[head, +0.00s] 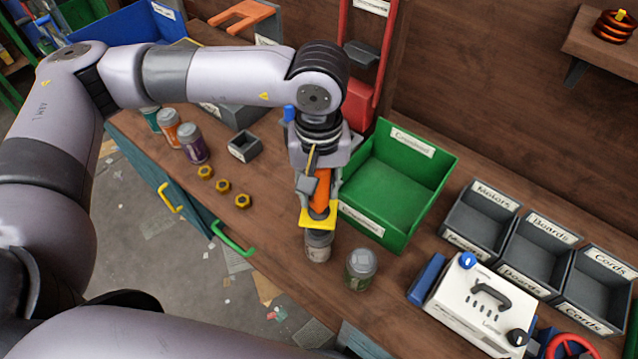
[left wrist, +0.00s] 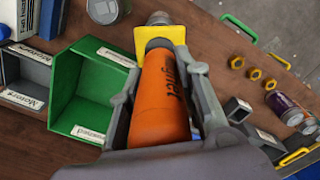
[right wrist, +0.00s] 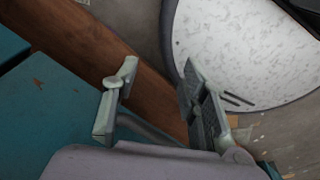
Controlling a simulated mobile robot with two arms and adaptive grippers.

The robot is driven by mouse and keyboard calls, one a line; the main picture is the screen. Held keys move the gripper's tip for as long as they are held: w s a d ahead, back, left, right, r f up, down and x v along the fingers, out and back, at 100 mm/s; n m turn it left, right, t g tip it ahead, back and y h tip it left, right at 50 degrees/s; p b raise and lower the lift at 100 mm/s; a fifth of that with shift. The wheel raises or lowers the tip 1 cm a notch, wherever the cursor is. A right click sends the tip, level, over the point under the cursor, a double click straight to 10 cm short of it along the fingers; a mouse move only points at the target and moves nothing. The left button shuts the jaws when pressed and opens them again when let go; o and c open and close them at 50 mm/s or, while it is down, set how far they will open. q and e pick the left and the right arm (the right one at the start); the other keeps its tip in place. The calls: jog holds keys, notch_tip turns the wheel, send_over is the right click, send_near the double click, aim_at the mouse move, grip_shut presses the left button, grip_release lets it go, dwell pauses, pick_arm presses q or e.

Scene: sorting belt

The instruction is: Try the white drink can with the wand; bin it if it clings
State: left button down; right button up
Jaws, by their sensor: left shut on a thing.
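My left gripper (head: 318,183) is shut on the wand, an orange handle (left wrist: 163,95) with a yellow plate (head: 318,217) near its lower end. It holds the wand upright, tip down, over the workbench. A green bin (head: 420,228) with white labels stands open just to the right of the wand. My right gripper (right wrist: 158,72) is open and empty, in the right wrist view only.
A white box with a handle (head: 470,300) and labelled grey bins (head: 482,215) are at the right. Several cans (head: 193,143), brass nuts (head: 223,186) and a small dark box (head: 243,146) are at the left.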

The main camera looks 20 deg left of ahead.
pick_arm(q)
jog(key=shift+f, duration=0.15)
jog(key=shift+f+b, duration=0.25)
jog(key=shift+b, duration=0.3)
jog(key=shift+r, duration=0.1)
dwell(0.6)
jog(key=shift+r, duration=0.4)
jog(key=shift+r+p, duration=1.1)
jog(key=shift+r, duration=1.95)
